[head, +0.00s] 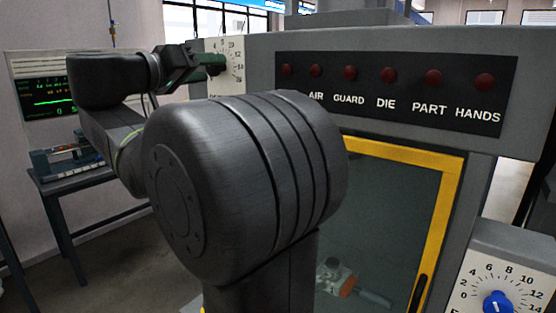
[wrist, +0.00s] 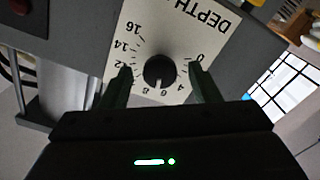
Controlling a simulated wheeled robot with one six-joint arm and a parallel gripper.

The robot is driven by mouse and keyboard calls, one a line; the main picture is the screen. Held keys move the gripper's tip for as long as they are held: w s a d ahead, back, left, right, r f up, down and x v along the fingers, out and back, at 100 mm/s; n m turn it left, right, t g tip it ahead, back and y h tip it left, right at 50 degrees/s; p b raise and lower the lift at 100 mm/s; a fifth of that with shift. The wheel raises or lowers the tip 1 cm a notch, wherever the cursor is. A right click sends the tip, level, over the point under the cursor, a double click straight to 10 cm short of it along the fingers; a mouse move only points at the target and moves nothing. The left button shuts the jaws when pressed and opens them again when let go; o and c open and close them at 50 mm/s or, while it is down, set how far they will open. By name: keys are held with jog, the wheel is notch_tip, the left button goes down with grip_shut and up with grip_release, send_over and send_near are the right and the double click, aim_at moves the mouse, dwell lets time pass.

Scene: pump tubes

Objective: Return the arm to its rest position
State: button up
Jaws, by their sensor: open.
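My arm reaches from the front of the head view toward the upper left. My gripper (head: 212,63) is at the white dial plate (head: 235,80) on the grey machine. In the wrist view my gripper (wrist: 160,74) is open, with one dark green finger on each side of a black knob (wrist: 159,71). Gaps show between the knob and both fingers, so nothing is held. The plate (wrist: 215,40) reads DEPTH and appears upside down there. How far the fingertips are from the plate is hard to tell.
A panel with several red lamps (head: 390,75) spans the machine above a yellow-framed window (head: 408,155). A blue knob (head: 497,303) sits on a dial at lower right. A bench (head: 72,184) with a device and a green-trace monitor (head: 45,100) stand at left.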

jog(key=m, duration=0.3)
jog(key=shift+m+p, duration=0.3)
jog(key=shift+m, duration=1.1)
jog(key=b+v, duration=0.1)
jog(key=v, duration=0.8)
jog(key=shift+b, duration=0.35)
jog(key=shift+a, duration=0.1)
jog(key=shift+f, duration=0.15)
